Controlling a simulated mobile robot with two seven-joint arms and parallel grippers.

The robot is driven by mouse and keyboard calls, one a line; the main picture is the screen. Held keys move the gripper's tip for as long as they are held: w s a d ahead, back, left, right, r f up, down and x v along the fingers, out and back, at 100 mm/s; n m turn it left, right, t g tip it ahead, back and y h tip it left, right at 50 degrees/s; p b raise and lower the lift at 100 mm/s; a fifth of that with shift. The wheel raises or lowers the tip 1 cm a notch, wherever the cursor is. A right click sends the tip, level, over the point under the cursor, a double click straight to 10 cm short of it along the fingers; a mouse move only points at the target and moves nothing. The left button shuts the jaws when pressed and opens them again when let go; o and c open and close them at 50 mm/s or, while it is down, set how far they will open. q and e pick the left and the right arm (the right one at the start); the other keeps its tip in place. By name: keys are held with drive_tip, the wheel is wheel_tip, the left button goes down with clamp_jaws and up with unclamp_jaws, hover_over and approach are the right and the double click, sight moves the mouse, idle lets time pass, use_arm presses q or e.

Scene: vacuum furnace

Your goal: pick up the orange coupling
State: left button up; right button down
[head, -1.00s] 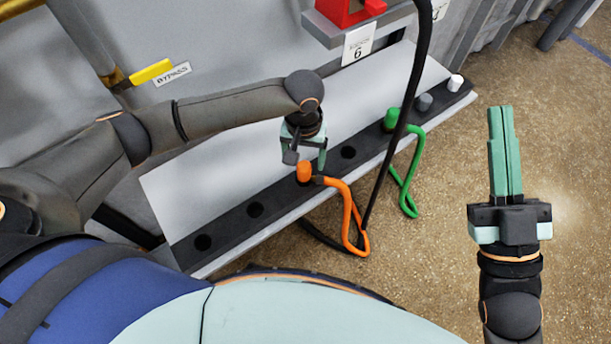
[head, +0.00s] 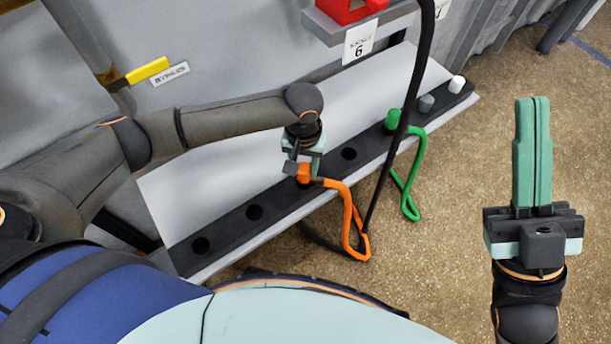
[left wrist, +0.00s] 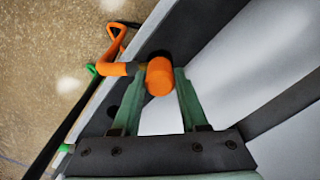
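The orange coupling (head: 303,173) stands upright in the dark strip of the sloped rack, with its orange hose (head: 347,207) running off to the right. It also shows in the left wrist view (left wrist: 160,76) with its round top facing the camera. My left gripper (head: 304,167) is right over it, coming from above. In the left wrist view its two green fingers (left wrist: 159,92) are apart, one on each side of the coupling. Whether they touch it is unclear. My right gripper (head: 532,102) is empty, its fingers together, above the floor at the right.
The rack's dark strip (head: 228,227) has several empty holes. A green coupling (head: 393,121) with a green hose, a grey peg (head: 426,103) and a white peg (head: 457,84) stand further right. A black cable (head: 402,120) hangs across the rack.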

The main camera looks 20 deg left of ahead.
use_arm(q)
clamp_jaws()
idle(0.8)
